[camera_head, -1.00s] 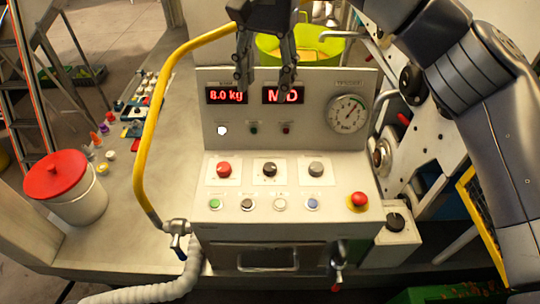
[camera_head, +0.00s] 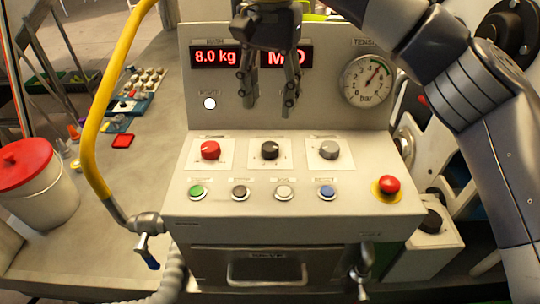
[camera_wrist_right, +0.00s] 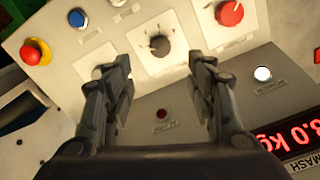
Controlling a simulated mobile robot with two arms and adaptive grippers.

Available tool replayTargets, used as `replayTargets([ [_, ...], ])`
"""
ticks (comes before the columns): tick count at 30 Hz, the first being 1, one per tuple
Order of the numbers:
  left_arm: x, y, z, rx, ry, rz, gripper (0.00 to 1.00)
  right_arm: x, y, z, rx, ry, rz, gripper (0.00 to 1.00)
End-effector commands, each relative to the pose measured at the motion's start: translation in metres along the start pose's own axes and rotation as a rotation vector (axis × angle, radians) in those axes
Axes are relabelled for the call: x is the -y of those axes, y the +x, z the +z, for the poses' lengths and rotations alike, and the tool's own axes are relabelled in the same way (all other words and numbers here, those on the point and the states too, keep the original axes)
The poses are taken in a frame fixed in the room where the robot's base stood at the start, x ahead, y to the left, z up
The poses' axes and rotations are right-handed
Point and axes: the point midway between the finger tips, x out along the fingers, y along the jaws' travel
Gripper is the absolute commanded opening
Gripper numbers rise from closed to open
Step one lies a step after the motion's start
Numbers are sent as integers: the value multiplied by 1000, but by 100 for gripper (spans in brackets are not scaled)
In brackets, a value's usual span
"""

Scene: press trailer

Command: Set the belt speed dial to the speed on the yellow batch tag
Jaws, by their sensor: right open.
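Three knobs sit in a row on the sloped panel: red (camera_head: 210,150), black (camera_head: 270,150) and grey (camera_head: 330,150). Their labels are too small to read, so I cannot tell which is the belt speed dial. My right gripper (camera_head: 268,104) is open and empty, its fingers pointing down in front of the upright panel, just above the black knob in the picture. In the right wrist view the black knob (camera_wrist_right: 159,45) lies ahead between the open fingers (camera_wrist_right: 160,62), apart from them. I see no yellow batch tag. My left gripper is out of view.
A red display (camera_head: 215,57) reads 8.0 kg; a second is partly covered by my fingers. Below the knobs are several buttons and a red emergency stop (camera_head: 389,185). A yellow curved pipe (camera_head: 97,110) rises at left. A pressure gauge (camera_head: 367,80) is at upper right.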

Motion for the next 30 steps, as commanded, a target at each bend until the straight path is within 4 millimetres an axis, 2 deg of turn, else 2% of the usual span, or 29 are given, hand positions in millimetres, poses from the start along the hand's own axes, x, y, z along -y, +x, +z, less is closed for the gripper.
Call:
replayTargets([
  [5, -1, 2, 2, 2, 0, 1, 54, 0, 13, 0, 3, -1, 1, 51],
  [15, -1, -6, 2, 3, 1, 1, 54, -1, 74, 0, 4, -1, 3, 51],
  [21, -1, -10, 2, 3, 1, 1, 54, 0, 100, 0, 2, 0, 1, 51],
  [30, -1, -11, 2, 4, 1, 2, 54, 0, 111, 0, 0, 0, 0, 51],
])
